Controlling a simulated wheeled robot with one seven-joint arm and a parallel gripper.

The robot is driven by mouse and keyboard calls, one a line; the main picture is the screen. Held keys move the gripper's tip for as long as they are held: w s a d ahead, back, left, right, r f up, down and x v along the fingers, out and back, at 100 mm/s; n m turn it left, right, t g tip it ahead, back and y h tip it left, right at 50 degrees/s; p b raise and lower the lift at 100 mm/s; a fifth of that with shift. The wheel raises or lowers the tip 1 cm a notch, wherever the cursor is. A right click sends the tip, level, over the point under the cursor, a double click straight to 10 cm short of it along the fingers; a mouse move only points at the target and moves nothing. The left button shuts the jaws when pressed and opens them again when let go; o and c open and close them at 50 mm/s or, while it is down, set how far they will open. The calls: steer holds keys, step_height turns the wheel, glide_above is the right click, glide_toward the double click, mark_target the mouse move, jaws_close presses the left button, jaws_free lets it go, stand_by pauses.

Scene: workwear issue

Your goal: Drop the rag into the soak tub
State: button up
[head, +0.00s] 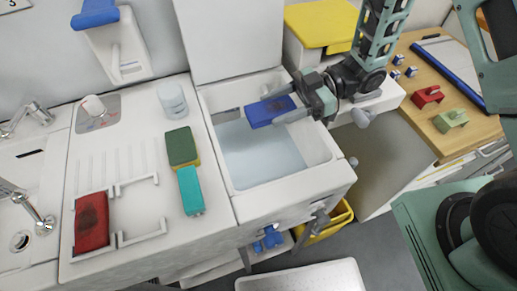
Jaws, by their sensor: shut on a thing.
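The rag (262,112) is a blue folded piece with a dark stain. My gripper (298,106) is shut on its right end and comes in from the upper right. The soak tub (222,178) is a white basin with pale blue water (262,155) in it and a raised white lid (228,40) behind. The rag is over the back part of the tub and seems clear of the water. The fingers partly hide the rag's right end.
Left of the tub, a dark green and yellow sponge (182,147), a teal block (190,190), a white cup (171,98) and a stained red piece (91,222) in a white rack sit on the counter. A yellow-lidded bin (322,22) stands behind right.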

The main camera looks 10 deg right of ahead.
steer(key=o, duration=1.1)
steer(key=shift+c, duration=0.2)
steer(key=shift+r, duration=0.1)
step_height(320, 180, up, 10)
steer(key=shift+f+b, duration=0.1)
steer(key=shift+b, duration=0.25)
